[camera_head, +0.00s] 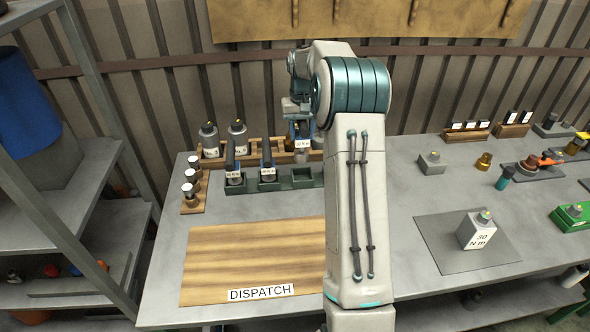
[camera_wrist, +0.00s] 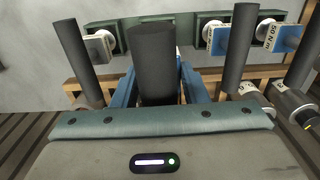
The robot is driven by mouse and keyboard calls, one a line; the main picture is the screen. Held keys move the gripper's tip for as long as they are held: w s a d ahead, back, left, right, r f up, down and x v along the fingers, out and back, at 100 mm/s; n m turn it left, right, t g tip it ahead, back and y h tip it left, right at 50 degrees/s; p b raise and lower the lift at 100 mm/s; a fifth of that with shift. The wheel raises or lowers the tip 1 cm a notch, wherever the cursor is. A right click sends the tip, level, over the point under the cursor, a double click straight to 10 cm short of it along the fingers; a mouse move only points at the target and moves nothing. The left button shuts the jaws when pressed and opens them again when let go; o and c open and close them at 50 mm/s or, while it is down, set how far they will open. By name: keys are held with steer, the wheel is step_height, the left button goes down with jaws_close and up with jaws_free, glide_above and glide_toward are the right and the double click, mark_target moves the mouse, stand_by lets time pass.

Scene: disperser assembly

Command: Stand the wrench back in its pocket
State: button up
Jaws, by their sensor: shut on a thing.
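My gripper (camera_head: 300,112) is at the back of the bench, partly hidden by my arm. In the wrist view its blue fingers (camera_wrist: 157,92) are shut on the dark round handle of a wrench (camera_wrist: 154,55). In the head view the held wrench (camera_head: 302,143) shows a white tag and hangs over or just behind the right end of the green rack (camera_head: 250,187). Whether its lower end touches anything cannot be told. Two other wrenches with white tags, one left (camera_head: 234,165) and one in the middle (camera_head: 267,160), stand upright in the rack.
Two grey bottles (camera_head: 209,142) stand in a wooden rack (camera_head: 262,150) behind the green one. A small wooden holder (camera_head: 192,205) with several capped items is at the left. The dispatch board (camera_head: 252,255) in front is bare. A 30 N m block (camera_head: 477,232) stands at right.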

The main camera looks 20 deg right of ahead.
mark_target(303, 151)
steer(key=shift+w+d+f, duration=0.1)
steer(key=shift+w+f, duration=0.1)
steer(key=f, duration=0.2)
steer(key=f+p, duration=0.1)
steer(key=f, duration=0.2)
steer(key=shift+s+d, duration=0.15)
steer(key=shift+d, duration=0.05)
steer(key=shift+a+f+p, duration=0.1)
steer(key=shift+f+p, duration=0.4)
steer(key=shift+f, duration=1.55)
steer(key=shift+f, duration=0.2)
steer(key=o, duration=1.3)
steer(key=shift+r, duration=0.1)
